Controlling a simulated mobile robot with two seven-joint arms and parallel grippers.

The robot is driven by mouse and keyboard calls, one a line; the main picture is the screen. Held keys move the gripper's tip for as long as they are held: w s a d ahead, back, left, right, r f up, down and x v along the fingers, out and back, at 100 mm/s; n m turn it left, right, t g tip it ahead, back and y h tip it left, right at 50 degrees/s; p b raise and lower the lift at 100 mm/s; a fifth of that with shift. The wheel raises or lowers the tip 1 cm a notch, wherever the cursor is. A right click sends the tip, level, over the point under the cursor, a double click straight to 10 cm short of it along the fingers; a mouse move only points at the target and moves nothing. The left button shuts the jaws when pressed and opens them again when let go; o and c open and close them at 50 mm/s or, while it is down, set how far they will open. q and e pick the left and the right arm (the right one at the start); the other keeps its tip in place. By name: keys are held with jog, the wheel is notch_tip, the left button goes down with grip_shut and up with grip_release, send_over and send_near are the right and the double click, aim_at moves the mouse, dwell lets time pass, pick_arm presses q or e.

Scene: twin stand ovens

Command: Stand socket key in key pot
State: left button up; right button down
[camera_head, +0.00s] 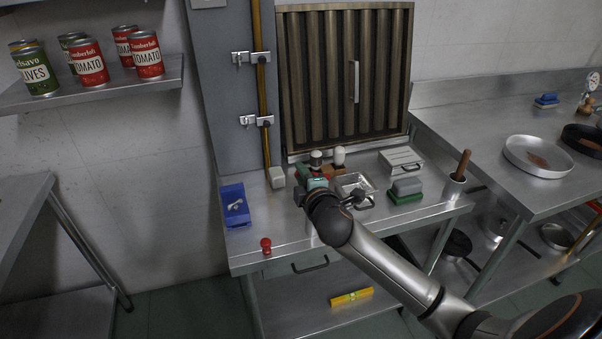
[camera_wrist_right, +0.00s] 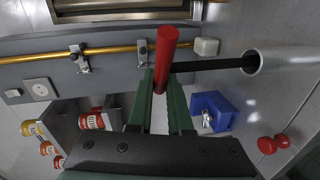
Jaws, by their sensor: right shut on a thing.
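The socket key has a red handle (camera_wrist_right: 166,55) and a long black shaft (camera_wrist_right: 205,66). My right gripper (camera_head: 318,186) is shut on its red part, between the green fingers (camera_wrist_right: 160,95). The wrist view is turned, so its right side is down toward the counter. The shaft points down at the open mouth of a pale round pot (camera_wrist_right: 256,62), and its end overlaps that mouth. I cannot tell how far it is inside. In the head view my gripper and arm hide the key and most of the pot (camera_head: 312,238). My left gripper is not in view.
A pot with a wooden handle (camera_head: 462,165) stands at right.

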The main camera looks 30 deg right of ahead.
notch_tip(320, 180, down, 3)
jog(key=shift+f+b, duration=0.2)
jog(key=shift+b, duration=0.8)
jog(key=c, duration=0.8)
grip_release()
jog(key=shift+o, duration=0.2)
jog(key=v, duration=1.2)
jog(key=shift+s, duration=0.25)
jog(key=shift+a, duration=0.1)
